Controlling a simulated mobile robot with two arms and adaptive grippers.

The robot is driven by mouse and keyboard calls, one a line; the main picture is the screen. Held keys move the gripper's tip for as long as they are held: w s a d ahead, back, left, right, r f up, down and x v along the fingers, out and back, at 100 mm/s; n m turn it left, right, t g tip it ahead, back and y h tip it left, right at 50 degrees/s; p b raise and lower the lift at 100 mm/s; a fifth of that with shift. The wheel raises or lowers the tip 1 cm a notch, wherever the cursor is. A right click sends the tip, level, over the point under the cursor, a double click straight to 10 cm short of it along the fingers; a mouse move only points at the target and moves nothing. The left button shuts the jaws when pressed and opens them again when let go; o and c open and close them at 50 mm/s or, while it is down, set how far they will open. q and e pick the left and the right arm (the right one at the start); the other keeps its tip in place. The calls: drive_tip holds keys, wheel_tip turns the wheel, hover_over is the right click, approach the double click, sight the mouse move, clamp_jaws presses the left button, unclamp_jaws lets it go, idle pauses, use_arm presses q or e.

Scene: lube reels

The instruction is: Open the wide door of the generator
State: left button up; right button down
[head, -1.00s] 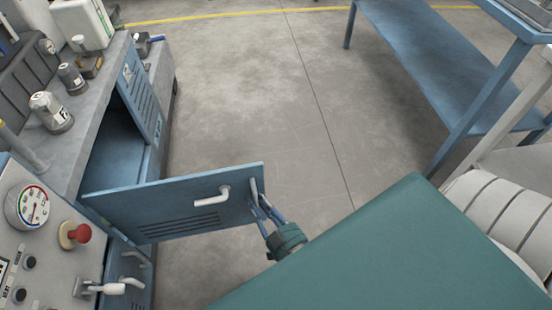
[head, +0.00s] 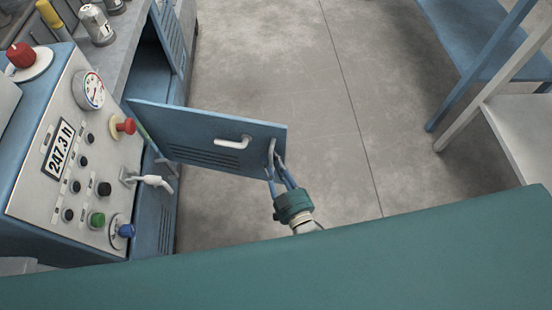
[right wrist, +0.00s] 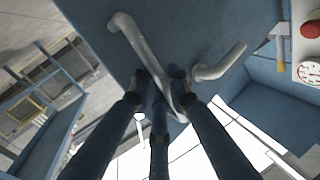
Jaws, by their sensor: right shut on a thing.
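The generator's wide blue door (head: 190,124) stands swung out from the generator in the head view, with louvre slots and a white lever handle (head: 232,143) on its face. A white bar handle (head: 271,152) sits near its free edge. My right gripper (head: 277,170) is shut on this bar handle, at the free end of the door. In the right wrist view the fingers (right wrist: 164,85) close around the bar handle (right wrist: 135,40), and the lever handle (right wrist: 222,64) shows beside them. My left gripper is not in view.
The generator's control panel (head: 80,160) with knobs and a gauge is at the left. Another blue louvred door (head: 170,35) stands open beyond the opening. Clear concrete floor (head: 310,80) lies to the right. A blue shelf table (head: 470,30) stands at the upper right.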

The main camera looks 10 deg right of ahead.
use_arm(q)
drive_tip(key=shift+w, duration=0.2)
use_arm(e)
drive_tip(key=shift+d, duration=0.3)
drive_tip(key=c, duration=1.8)
unclamp_jaws()
drive_tip(key=shift+o, duration=0.7)
drive_tip(key=shift+s, duration=0.1)
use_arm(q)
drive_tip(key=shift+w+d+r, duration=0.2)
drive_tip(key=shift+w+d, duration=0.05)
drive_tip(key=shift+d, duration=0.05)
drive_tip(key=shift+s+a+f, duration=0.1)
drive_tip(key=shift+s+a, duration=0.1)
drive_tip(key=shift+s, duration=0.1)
use_arm(e)
drive_tip(key=v, duration=1.2)
